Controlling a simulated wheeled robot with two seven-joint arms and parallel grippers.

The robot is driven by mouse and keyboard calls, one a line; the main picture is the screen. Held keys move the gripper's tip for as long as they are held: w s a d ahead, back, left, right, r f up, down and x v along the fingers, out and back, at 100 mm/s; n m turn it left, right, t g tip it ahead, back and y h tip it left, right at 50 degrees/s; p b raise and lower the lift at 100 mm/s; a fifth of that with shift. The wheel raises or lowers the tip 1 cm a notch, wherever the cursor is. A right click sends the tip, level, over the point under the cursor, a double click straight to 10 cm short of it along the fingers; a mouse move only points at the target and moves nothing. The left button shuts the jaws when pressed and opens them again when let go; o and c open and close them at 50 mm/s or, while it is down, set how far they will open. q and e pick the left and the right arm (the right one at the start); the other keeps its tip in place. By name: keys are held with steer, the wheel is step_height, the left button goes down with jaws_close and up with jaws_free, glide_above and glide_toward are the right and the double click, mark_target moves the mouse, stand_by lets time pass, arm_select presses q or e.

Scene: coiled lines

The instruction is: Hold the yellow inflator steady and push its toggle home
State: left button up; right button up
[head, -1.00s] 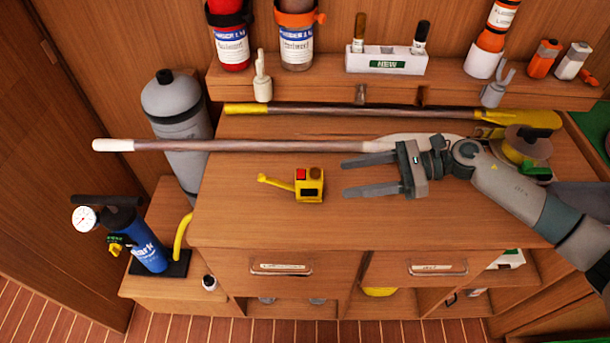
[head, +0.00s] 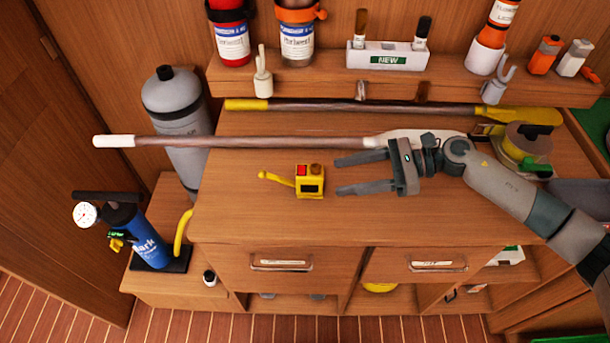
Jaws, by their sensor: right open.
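The yellow inflator (head: 311,187) is a small box on the wooden counter, left of the middle of the bench. It has a red button and a brown round knob on top, and a dark patch on its front face. Its yellow toggle (head: 275,178) sticks out to the left and slants slightly up. My right gripper (head: 336,174) reaches in from the right. It is open, with its two fingers pointing left at the inflator and a small gap between fingertips and box. Nothing is between the fingers. My left gripper is not in view.
A long pole with a white tip (head: 230,143) lies behind the inflator, partly under my right gripper and arm. A second pole with yellow ends (head: 320,106) lies farther back. A winch-like reel (head: 525,145) stands at the right. The counter (head: 240,215) is clear left and front.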

mark_target(315, 181)
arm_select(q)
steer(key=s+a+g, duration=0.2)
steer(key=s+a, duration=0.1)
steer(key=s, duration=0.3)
arm_select(e)
steer(key=x, duration=0.5)
steer(key=shift+p, duration=0.4)
steer(key=shift+a+f, duration=0.15)
steer(key=shift+a, duration=0.2)
steer(key=shift+b+x, duration=0.35)
steer(key=shift+x, duration=0.55)
steer(key=shift+a, duration=0.3)
steer(key=shift+c, duration=0.6)
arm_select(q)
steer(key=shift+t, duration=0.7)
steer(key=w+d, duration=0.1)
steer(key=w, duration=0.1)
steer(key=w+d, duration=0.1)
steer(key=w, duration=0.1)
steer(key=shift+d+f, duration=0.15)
arm_select(e)
steer(key=c, duration=0.9)
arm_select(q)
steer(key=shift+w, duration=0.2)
